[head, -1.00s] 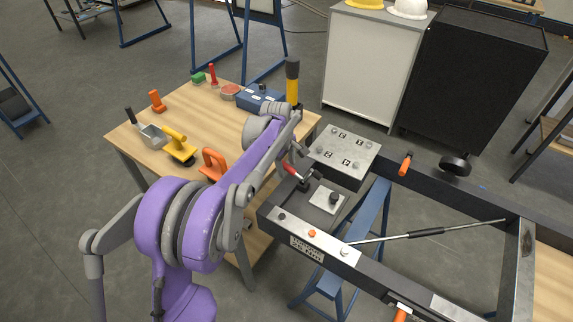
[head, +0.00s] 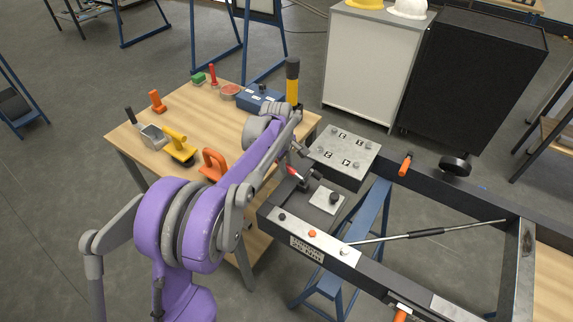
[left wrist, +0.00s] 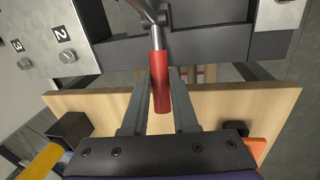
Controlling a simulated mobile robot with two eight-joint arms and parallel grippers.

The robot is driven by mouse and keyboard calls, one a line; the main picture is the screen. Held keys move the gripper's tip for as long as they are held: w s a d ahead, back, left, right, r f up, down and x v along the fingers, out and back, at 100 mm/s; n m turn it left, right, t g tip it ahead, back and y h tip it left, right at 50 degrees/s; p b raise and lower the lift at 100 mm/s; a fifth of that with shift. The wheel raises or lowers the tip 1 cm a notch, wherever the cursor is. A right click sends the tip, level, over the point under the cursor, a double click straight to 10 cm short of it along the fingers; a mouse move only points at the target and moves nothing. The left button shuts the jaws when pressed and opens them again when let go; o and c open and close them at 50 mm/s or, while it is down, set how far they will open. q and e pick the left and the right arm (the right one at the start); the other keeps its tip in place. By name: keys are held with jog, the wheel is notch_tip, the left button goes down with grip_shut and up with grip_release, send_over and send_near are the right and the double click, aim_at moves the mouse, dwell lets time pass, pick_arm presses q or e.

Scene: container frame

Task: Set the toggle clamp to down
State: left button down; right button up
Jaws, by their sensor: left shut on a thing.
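The toggle clamp (head: 305,181) is on the near left corner of the dark frame, and its red handle (head: 294,173) shows beside my left arm in the head view. In the left wrist view the red handle (left wrist: 162,88) lies between the two fingers of my left gripper (left wrist: 163,95), which is shut on it. The metal lever (left wrist: 156,38) runs from the handle up to the clamp body, which is cut off at the top. My left gripper is mostly hidden behind its own arm in the head view. My right gripper is not in view.
The dark frame (head: 395,262) stands on a blue trestle (head: 357,235). A numbered metal plate (head: 345,150) lies just behind the clamp. A wooden table (head: 222,124) at the left holds several tools and a blue box (head: 258,97).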

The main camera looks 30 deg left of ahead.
aim_at(297, 174)
pick_arm(q)
jog(key=shift+d+r, duration=0.1)
dwell(0.9)
jog(key=y, duration=0.1)
jog(key=d+r+y, duration=0.1)
jog(key=y, duration=0.1)
jog(key=shift+d+r, duration=0.25)
jog(key=d+y, duration=0.1)
jog(key=y, duration=0.1)
jog(key=d+r+y, duration=0.1)
jog(key=y, duration=0.1)
jog(key=shift+s+m+t+b, duration=0.1)
jog(key=shift+m+t+b, duration=0.2)
jog(key=shift+m+b, duration=0.1)
jog(key=d+y, duration=0.1)
jog(key=d+y+b, duration=0.1)
jog(key=y, duration=0.1)
jog(key=shift+s+d+r, duration=0.1)
jog(key=shift+r, duration=0.15)
jog(key=shift+s+d+m+t+y+b, duration=0.1)
jog(key=shift+d+m+t+y+b, duration=0.15)
jog(key=shift+d+y+b, duration=0.5)
jog(key=shift+d+m+t+y+b, duration=0.2)
jog(key=shift+y+b, duration=0.3)
jog(key=shift+y, duration=0.55)
jog(key=c, duration=0.7)
grip_release()
jog(key=shift+d+r, duration=0.1)
